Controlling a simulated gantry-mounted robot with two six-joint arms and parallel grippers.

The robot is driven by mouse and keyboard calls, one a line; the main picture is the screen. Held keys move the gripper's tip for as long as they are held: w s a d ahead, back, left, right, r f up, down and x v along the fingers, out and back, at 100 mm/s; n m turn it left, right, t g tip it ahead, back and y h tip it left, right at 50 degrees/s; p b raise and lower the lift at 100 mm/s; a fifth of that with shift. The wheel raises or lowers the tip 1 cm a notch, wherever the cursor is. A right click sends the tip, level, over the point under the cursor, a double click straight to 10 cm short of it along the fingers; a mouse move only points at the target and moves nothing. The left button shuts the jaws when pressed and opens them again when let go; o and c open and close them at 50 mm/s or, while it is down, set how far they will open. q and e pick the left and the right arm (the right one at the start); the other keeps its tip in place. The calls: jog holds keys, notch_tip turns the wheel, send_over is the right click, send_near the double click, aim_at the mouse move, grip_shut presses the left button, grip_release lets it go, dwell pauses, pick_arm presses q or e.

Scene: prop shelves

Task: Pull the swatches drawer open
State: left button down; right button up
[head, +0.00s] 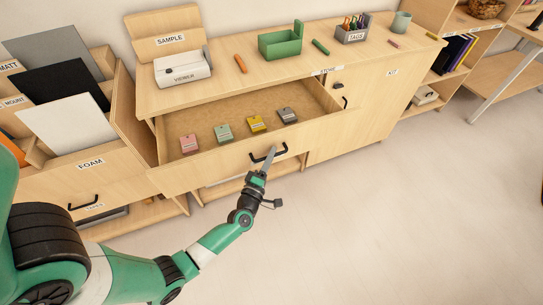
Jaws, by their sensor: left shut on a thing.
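The wide wooden drawer (212,172) under the counter top is pulled well out. Several small tags lie in a row inside: a pink one (189,144), a green one (223,132), a yellow one (257,124) and a grey one (287,115). The drawer's black handle (281,149) is on its front. My left gripper (266,160) is at the handle from the front and below, shut on it. The gripper partly hides the handle. No label reading swatches is legible on the drawer front. My right gripper is not in view.
The counter top holds a viewer box (182,69), a green caddy (281,43), a tags holder (353,29) and a cup (400,22). A cabinet door marked KIT (376,93) is right of the drawer. A board rack (85,165) stands left. The floor in front is clear.

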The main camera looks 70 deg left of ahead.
pick_arm(q)
jog(key=c, duration=0.9)
grip_release()
jog(key=p+v, duration=0.2)
jog(key=v, duration=0.9)
jog(key=shift+s+d+f+p, duration=0.1)
jog(key=shift+s+d+p, duration=0.15)
jog(key=shift+p, duration=0.1)
jog(key=shift+w, duration=0.1)
